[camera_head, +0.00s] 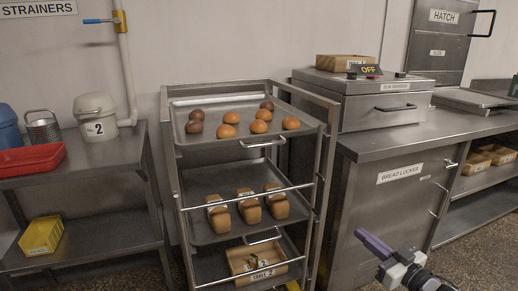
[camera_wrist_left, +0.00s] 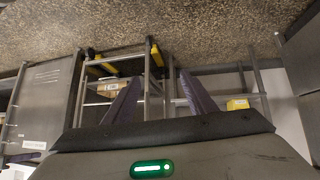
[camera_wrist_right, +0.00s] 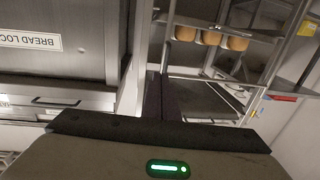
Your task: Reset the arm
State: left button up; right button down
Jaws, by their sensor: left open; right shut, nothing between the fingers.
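My right gripper (camera_head: 364,236) shows at the lower right of the head view, in front of the bread locker, with its purple fingers together and empty. In the right wrist view its two dark fingers (camera_wrist_right: 160,80) lie side by side with nothing between them. My left gripper (camera_wrist_left: 161,78) shows only in the left wrist view. Its two purple fingers stand wide apart, with nothing held between them. The left arm is out of the head view.
A metal rack (camera_head: 329,165) holds trays of round buns (camera_head: 259,127), loaves (camera_head: 250,210) and a wooden crate (camera_head: 283,269). The bread locker (camera_head: 385,215) stands right of it. A side table (camera_head: 105,150) with a bucket (camera_head: 97,105) stands left. Speckled floor (camera_head: 485,255) is open at lower right.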

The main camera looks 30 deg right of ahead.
jog(key=s+a+f+g+p, duration=0.1)
jog(key=s+a+f+g, duration=0.1)
jog(key=s+a+f, duration=0.3)
jog(key=s+a+f+g+y+p, duration=0.1)
jog(key=a+f+p, duration=0.1)
jog(key=a+f, duration=0.35)
jog(key=s+a+f+g+p, duration=0.1)
jog(key=s+a+f+g, duration=0.15)
jog(key=a, duration=0.55)
jog(key=s+a+n+g+p, duration=0.1)
jog(key=s+a+g, duration=0.1)
jog(key=s+a, duration=0.3)
jog(key=s+a+n+g+y+p, duration=0.1)
jog(key=s+a, duration=0.4)
jog(key=a, duration=0.9)
jog(key=shift+s+a+f+g+y+p, duration=0.25)
jog(key=shift+g+y+p, duration=0.05)
jog(key=shift+g+p, duration=0.05)
